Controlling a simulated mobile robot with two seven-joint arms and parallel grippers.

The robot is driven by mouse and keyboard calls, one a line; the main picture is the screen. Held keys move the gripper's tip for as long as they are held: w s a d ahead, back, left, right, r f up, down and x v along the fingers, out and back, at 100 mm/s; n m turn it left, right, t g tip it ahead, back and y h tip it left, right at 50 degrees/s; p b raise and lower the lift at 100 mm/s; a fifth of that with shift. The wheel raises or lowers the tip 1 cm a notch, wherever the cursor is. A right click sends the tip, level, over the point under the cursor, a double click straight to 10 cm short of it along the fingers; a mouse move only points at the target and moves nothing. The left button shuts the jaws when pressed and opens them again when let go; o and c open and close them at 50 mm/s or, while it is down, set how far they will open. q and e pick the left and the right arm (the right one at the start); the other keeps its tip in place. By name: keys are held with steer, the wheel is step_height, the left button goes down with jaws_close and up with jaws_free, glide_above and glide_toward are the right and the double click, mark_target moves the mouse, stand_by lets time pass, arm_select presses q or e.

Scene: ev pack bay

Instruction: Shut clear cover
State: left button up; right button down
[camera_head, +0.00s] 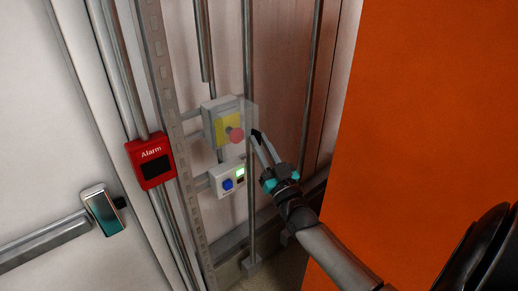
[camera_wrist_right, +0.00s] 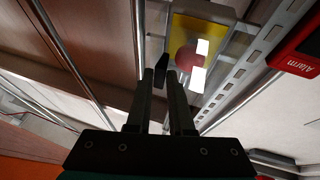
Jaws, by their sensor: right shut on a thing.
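A grey box with a yellow face (camera_head: 221,125) and a red mushroom button (camera_head: 236,135) is mounted on the rail frame. The see-through clear cover (camera_head: 250,115) shows faintly at the box's right side, over the button. Its exact angle is hard to tell. My right gripper (camera_head: 257,138) reaches in from the lower right, its fingers shut on a small dark tab at the cover's edge. In the right wrist view, the dark tab (camera_wrist_right: 162,61) sits at the fingertips, beside the red button (camera_wrist_right: 188,57) and yellow face (camera_wrist_right: 206,35). My left gripper is not in view.
Below the box is a small white unit with a blue knob (camera_head: 227,184) and green light. A red alarm box (camera_head: 151,161) hangs to the left. Vertical metal pipes (camera_head: 249,60) stand close by. A large orange panel (camera_head: 425,130) fills the right side.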

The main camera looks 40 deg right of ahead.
steer(key=shift+d+r+h, duration=0.15)
steer(key=shift+d+h, duration=0.15)
steer(key=c, duration=0.8)
jaws_free()
steer(key=shift+d, duration=0.15)
steer(key=shift+c, duration=0.2)
steer(key=shift+s+a+f, duration=0.25)
steer(key=shift+s+f, duration=0.05)
steer(key=shift+f, duration=0.05)
steer(key=b+v, duration=0.2)
steer(key=v, duration=1.2)
steer(key=shift+s+d, duration=0.15)
steer(key=shift+s, duration=0.1)
